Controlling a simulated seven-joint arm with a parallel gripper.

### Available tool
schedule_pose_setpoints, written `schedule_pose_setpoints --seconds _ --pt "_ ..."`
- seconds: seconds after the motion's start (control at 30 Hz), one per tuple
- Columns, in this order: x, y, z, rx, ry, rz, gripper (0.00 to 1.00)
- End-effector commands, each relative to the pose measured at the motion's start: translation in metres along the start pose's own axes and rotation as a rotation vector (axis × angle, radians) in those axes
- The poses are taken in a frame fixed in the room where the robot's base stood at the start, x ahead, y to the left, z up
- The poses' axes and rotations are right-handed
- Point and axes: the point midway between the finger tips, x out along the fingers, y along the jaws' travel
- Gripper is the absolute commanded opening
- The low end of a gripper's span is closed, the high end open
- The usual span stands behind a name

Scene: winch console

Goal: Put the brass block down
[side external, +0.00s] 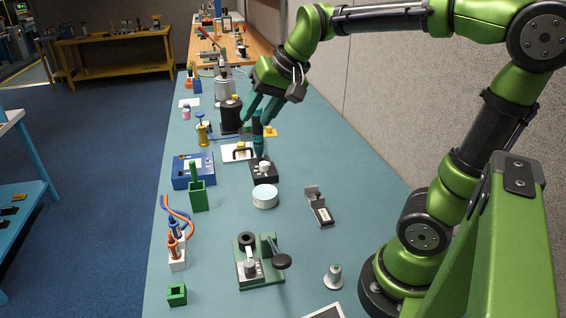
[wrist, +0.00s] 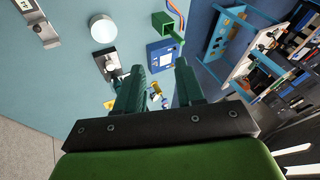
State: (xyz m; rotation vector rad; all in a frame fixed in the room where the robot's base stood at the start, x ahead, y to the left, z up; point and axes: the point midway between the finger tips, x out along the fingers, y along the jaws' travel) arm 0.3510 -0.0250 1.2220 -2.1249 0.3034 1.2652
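My gripper (side external: 253,132) is over the middle of the blue-green bench, pointing down. In the wrist view its two dark green fingers (wrist: 160,66) stand apart, with nothing visible held between them. A small yellow block-like piece (side external: 270,131) lies on the bench just right of the fingers. It seems to show in the wrist view (wrist: 110,103) beside the left finger, partly hidden. I cannot tell for certain whether it is the brass block.
A black box with a white knob (side external: 263,170) and a white round tub (side external: 265,196) stand in front of the gripper.

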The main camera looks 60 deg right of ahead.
Motion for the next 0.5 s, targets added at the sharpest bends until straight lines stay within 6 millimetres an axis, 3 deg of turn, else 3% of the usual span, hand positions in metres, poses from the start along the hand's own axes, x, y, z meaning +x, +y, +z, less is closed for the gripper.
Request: schedule_pose_setpoints --seconds 0.03,0.2,0.33,0.5 --pt "-0.009 0.002 0.028 -0.053 0.008 -0.029 0.38" --pt "-0.016 0.016 0.096 -0.200 0.035 -0.074 0.38" --pt "-0.014 0.026 0.123 -0.266 0.052 -0.084 0.38" --pt "-0.011 0.031 0.134 -0.292 0.058 -0.086 0.38"
